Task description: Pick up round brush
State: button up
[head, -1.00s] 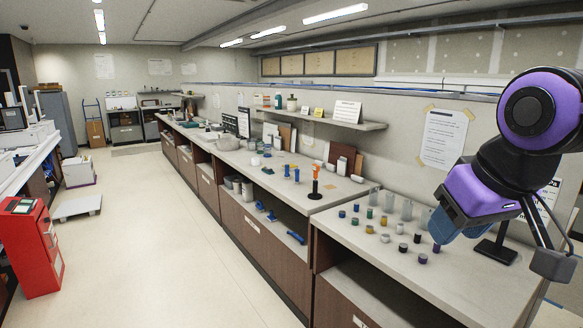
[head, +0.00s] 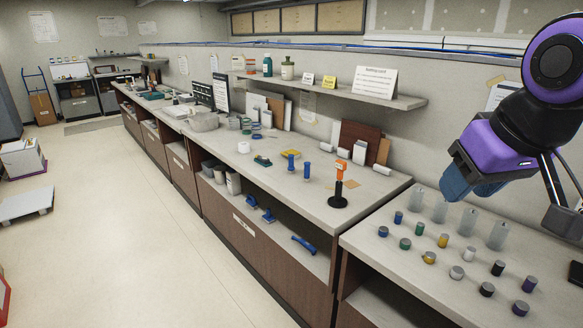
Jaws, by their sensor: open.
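I cannot tell for sure which item is the round brush. On the open shelf below the middle counter lie several blue-handled tools: one blue tool (head: 251,202), a second blue tool (head: 268,215) and a long blue one (head: 303,245). Their heads are too small to make out. Two upright blue pieces, one on the left (head: 291,163) and one on the right (head: 307,170), stand on the counter (head: 325,211) above. My gripper (head: 462,190), purple with blue fingers, is open at the right, above the nearer counter and well apart from these tools.
An orange-topped item on a black stand (head: 338,200) stands near the counter's right end. Small coloured jars, such as a yellow-topped one (head: 429,258), and clear cylinders (head: 468,222) stand on the nearer counter. A wall shelf (head: 380,98) juts out above.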

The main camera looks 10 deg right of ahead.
aim_at(290, 169)
jog(key=i+j+z, duration=0.1)
jog(key=i+j, duration=0.2)
jog(key=i+j+z, duration=0.1)
jog(key=i+j, duration=0.25)
jog(key=i+j+z, duration=0.15)
jog(key=j, duration=0.25)
jog(key=i+j+z, duration=0.1)
jog(key=i+j, duration=0.3)
jog(key=i+j+z, duration=0.1)
jog(key=i+j, duration=0.15)
jog(key=j, duration=0.2)
jog(key=i+j+z, duration=0.1)
jog(key=i+j, duration=0.15)
jog(key=j, duration=0.2)
jog(key=i+j+z, duration=0.1)
jog(key=i+j, duration=0.15)
jog(key=j, duration=0.2)
jog(key=i+j+z, duration=0.15)
jog(key=j, duration=0.35)
